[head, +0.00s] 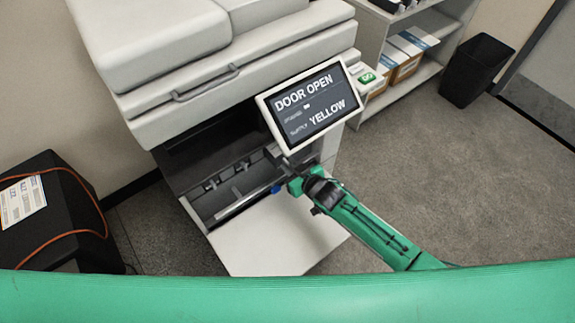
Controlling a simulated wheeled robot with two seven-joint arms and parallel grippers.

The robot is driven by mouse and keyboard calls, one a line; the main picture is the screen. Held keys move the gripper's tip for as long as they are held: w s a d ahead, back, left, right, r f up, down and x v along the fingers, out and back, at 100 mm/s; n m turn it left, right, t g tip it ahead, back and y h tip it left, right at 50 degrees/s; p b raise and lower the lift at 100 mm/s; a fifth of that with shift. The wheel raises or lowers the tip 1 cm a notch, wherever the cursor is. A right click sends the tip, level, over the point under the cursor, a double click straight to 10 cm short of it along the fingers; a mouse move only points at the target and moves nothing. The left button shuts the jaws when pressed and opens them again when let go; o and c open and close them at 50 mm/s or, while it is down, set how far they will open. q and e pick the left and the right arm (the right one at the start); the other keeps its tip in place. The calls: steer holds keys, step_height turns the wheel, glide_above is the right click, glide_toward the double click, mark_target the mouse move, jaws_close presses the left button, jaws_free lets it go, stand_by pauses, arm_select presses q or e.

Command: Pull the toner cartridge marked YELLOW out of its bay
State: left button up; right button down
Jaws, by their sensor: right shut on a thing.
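A large white printer (160,40) stands with its front door (275,240) folded down. Its dark opening holds a row of toner bays (232,180) with grey handle-like parts. No cartridge label is readable there. A tilted screen (312,103) on the printer reads DOOR OPEN and YELLOW. My right gripper (276,158) reaches into the right end of the opening, just below the screen. It is shut on a cartridge's front end, mostly hidden by the gripper and wrist. A small blue part (277,188) shows beside the wrist. My left gripper is out of view.
A black box with an orange cable (50,215) stands at the left. A shelf with boxes (405,60) and a black bin (477,70) stand at the back right. The carpet (480,190) on the right is clear. The screen overhangs my right gripper closely.

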steer(key=c, duration=1.6)
jaws_free()
steer(key=shift+o, duration=0.7)
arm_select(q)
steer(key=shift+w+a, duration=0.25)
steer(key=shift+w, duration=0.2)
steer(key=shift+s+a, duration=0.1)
arm_select(e)
steer(key=shift+s, duration=0.1)
steer(key=v, duration=1.3)
steer(key=shift+s+d, duration=0.25)
steer(key=shift+d, duration=0.05)
